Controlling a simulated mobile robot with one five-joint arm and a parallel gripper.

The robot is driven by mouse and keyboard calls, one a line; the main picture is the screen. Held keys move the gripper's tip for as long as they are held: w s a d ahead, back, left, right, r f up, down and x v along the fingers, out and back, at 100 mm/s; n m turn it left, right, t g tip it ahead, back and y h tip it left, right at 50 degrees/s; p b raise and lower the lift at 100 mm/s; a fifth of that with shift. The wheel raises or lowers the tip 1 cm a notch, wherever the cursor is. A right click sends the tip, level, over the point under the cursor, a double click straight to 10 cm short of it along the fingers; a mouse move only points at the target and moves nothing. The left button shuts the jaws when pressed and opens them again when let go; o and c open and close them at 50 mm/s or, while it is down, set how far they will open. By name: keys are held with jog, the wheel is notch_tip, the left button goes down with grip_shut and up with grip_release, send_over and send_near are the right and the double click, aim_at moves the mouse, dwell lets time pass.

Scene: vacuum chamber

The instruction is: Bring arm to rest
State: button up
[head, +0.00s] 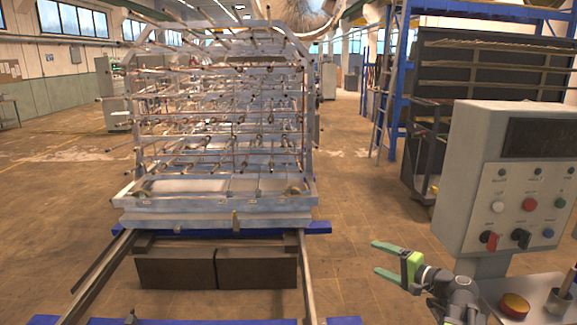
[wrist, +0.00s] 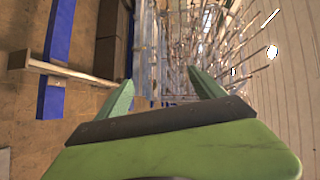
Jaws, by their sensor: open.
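My gripper (head: 383,260) is at the lower right of the head view, left of the control box and right of the rails. Its two green fingers point left and are spread apart with nothing between them. In the wrist view my gripper (wrist: 160,92) is also open and empty, with the rack beyond the fingertips.
A grey control box (head: 505,185) with knobs and buttons stands close at right. A large metal rack (head: 215,205) sits on rails (head: 90,285) at centre left. A blue shelf frame (head: 392,80) stands behind. Open floor (head: 360,200) lies between rack and box.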

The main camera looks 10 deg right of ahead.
jog(key=s+a+f+n+g, duration=0.25)
jog(key=a+f, duration=0.25)
jog(key=a, duration=0.5)
jog(key=s+a+f+n+g+h, duration=0.1)
jog(key=a+f+n+g, duration=0.3)
jog(key=a, duration=0.5)
jog(key=s+a+f+n+g, duration=0.25)
jog(key=a+f+g, duration=0.2)
jog(key=a, duration=0.55)
jog(key=s+d+f+n+g+h, duration=0.1)
jog(key=s+d+f+g+h, duration=0.1)
jog(key=s+d+f+h, duration=0.3)
jog(key=s+d+h, duration=0.1)
jog(key=d+h, duration=0.1)
jog(key=d, duration=0.2)
jog(key=shift+f+n, duration=0.15)
jog(key=shift+n, duration=0.15)
jog(key=shift+d, duration=0.1)
